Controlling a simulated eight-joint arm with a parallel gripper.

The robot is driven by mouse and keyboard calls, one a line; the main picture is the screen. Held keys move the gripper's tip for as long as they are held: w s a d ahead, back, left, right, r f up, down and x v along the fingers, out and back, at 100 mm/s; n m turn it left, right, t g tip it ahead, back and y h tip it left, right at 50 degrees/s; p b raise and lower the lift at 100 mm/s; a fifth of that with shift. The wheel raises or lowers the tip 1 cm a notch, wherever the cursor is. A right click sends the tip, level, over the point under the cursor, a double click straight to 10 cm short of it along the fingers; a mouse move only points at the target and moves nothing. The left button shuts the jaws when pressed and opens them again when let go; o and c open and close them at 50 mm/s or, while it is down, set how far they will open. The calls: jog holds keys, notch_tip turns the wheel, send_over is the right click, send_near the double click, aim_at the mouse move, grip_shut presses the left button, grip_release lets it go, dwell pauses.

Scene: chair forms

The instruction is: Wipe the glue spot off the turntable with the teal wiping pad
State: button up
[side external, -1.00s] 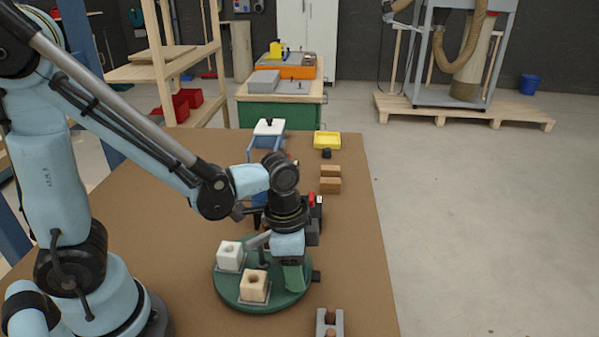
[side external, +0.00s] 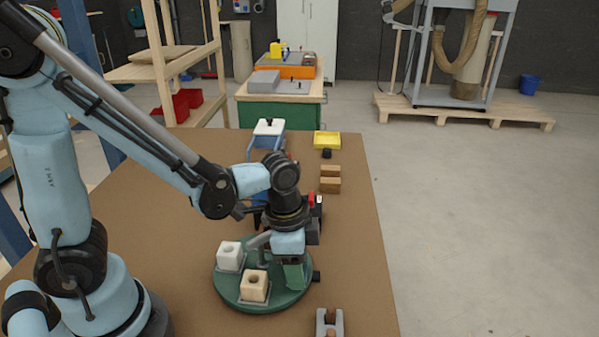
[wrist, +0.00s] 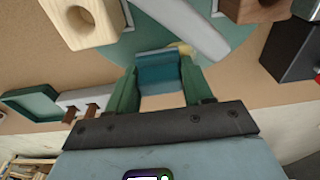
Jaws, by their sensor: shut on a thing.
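The turntable (side external: 229,288) is a green disc on the brown bench, and part of it shows in the wrist view (wrist: 122,52). My gripper (side external: 294,282) is low over its right side, with green fingers pointing down. In the wrist view my gripper (wrist: 160,80) is shut on the teal wiping pad (wrist: 160,72), which lies between the two fingers at or close to the disc. A pale yellow glue spot (wrist: 183,47) shows just beyond the pad's far right corner, partly hidden by it. The pad cannot be made out in the side view.
A white block (side external: 229,257) and a light wooden block (side external: 254,286), both with holes, stand on the turntable left of my gripper. A grey bar (wrist: 182,25) crosses above the disc. Wooden blocks (side external: 330,184) and a yellow tray (side external: 327,140) lie farther back.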

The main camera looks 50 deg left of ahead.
jog(key=shift+w+a, duration=1.6)
jog(key=s+d, duration=0.3)
jog(key=shift+s+d, duration=0.2)
jog(key=shift+r, duration=4.15)
